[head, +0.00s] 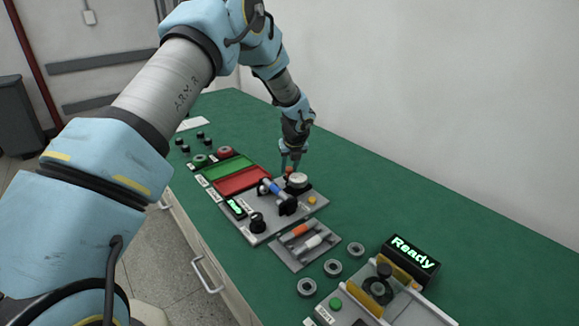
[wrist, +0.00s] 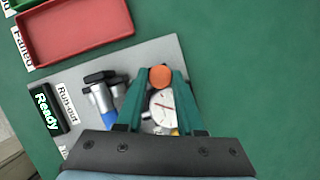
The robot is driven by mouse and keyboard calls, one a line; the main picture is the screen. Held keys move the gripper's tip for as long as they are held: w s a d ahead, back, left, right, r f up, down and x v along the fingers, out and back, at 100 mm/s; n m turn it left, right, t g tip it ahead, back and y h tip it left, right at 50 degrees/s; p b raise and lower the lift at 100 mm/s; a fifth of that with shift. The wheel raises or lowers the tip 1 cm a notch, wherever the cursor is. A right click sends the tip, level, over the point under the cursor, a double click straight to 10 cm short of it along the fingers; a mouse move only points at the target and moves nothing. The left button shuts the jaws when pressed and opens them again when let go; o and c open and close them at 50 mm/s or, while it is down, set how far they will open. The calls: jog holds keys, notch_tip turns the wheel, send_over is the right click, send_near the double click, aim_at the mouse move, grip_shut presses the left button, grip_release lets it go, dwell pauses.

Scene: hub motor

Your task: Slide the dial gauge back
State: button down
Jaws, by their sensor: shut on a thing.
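The dial gauge (head: 298,182) stands on the grey run-out plate (head: 262,230); its white face also shows in the wrist view (wrist: 164,106). An orange-red knob (wrist: 160,77) sits at the gauge's far side in the wrist view. My gripper (head: 290,162) reaches down at the gauge. In the wrist view its two green fingers (wrist: 160,72) close on the orange knob, one on each side. The lower part of the gauge is hidden by the gripper body. A blue-bodied shaft in a clamp (wrist: 101,95) lies left of the gauge.
A red tray (wrist: 73,30) and a green tray (head: 226,167) lie beyond the plate. A small "Ready" display (wrist: 47,108) is on the plate. Nearer are a tool tray (head: 304,243), several grey rings (head: 332,267) and another station with a "Ready" sign (head: 412,254). Green tabletop to the right is clear.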

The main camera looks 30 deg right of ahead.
aim_at(294, 179)
jog(key=shift+d+r, duration=0.1)
jog(key=shift+d, duration=0.15)
jog(key=c, duration=0.5)
grip_release()
jog(key=shift+c, duration=0.2)
jog(key=b+v, duration=0.3)
jog(key=v, duration=0.7)
jog(key=shift+r, duration=0.35)
jog(key=shift+s+a, duration=0.1)
jog(key=shift+s, duration=0.05)
jog(key=a+r+n+g+y, duration=0.1)
jog(key=a+r+n+g, duration=0.15)
jog(key=a+n, duration=1.75)
jog(key=s+a+n, duration=0.7)
jog(key=a+n, duration=0.1)
jog(key=a, duration=0.4)
jog(key=s+a+n, duration=0.8)
jog(key=a+n, duration=0.1)
jog(key=a, duration=0.3)
jog(key=shift+r, duration=0.25)
